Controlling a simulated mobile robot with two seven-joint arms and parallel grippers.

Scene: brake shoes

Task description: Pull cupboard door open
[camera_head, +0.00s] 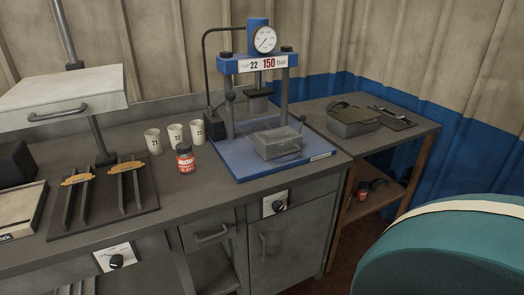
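A grey cupboard door (292,250) stands under the workbench, below the blue press, and looks closed. A vertical handle (263,247) is near its left edge. To its left is a grey front (205,225) with a horizontal handle (211,236), above an open space. At the upper left, a pale box-like unit (60,97) with a handle (58,112) is raised over the bench on a post. Neither of my grippers shows in the head view.
A side table (420,127) stands to the right. A large teal rounded object (440,260) fills the lower right.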

